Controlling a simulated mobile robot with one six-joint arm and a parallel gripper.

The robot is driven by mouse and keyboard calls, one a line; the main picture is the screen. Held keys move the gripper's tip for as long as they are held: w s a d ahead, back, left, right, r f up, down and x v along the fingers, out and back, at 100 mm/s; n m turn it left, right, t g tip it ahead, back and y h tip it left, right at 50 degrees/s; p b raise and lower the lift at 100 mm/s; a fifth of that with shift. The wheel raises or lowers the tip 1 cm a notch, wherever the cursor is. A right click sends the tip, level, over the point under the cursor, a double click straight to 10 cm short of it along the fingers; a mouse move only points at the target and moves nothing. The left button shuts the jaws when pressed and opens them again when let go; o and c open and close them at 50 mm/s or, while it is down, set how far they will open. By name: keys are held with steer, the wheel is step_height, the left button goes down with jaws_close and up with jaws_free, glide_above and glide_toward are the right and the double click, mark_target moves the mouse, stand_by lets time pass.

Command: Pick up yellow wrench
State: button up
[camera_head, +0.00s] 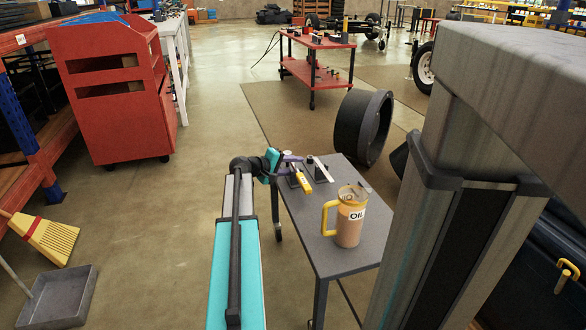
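A small yellow tool (302,179), which looks like the yellow wrench, lies on the far left part of a small dark grey table (310,235). My teal arm reaches forward along the table's left side. My gripper (288,162) is at the table's far left edge, close beside and slightly beyond the yellow tool. Its fingers are too small and partly hidden to tell whether they are open, or whether they touch the tool.
A jug marked OIL (350,222), with a yellow handle, stands on the near part of the table. A tire (362,127) is behind it. A red cabinet (115,90), a yellow broom head (47,236) and a dustpan (58,295) are left. The floor between is open.

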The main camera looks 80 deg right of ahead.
jaws_close()
steer(key=shift+r, duration=0.15)
step_height(320, 180, up, 10)
steer(key=p, duration=0.4)
stand_by(0.4)
stand_by(0.5)
